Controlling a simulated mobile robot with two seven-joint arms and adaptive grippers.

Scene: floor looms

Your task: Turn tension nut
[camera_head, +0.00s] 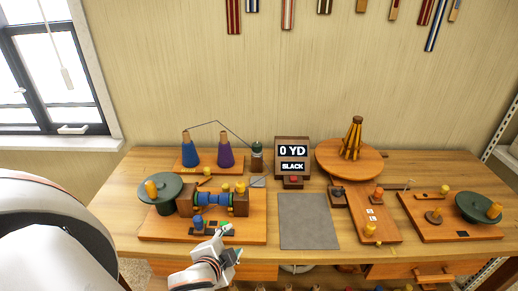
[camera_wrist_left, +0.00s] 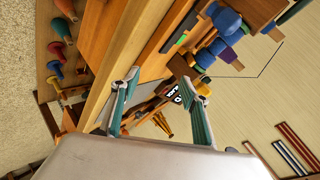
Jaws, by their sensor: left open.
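A wooden loom unit (camera_head: 150,229) at the left of the bench carries a blue roller (camera_head: 213,199), a large green wheel (camera_head: 160,189) and yellow knobs, one of them (camera_head: 240,187) by the roller's right end. A blue knob (camera_head: 198,222) stands on a dark plate near the front. I cannot tell which knob is the tension nut. My left gripper (camera_head: 231,243) is open and empty at the unit's front right edge. Its teal fingers show apart in the wrist view (camera_wrist_left: 166,82), with blue and yellow parts beyond them. My right gripper is not in view.
A display (camera_head: 292,152) reads "0 YD" and "SLACK". Blue and purple cones (camera_head: 225,155) stand at the back left. A bare grey mat (camera_head: 308,222) lies mid-bench. A round wooden stand (camera_head: 330,162) and another wheel unit (camera_head: 445,232) are to the right.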

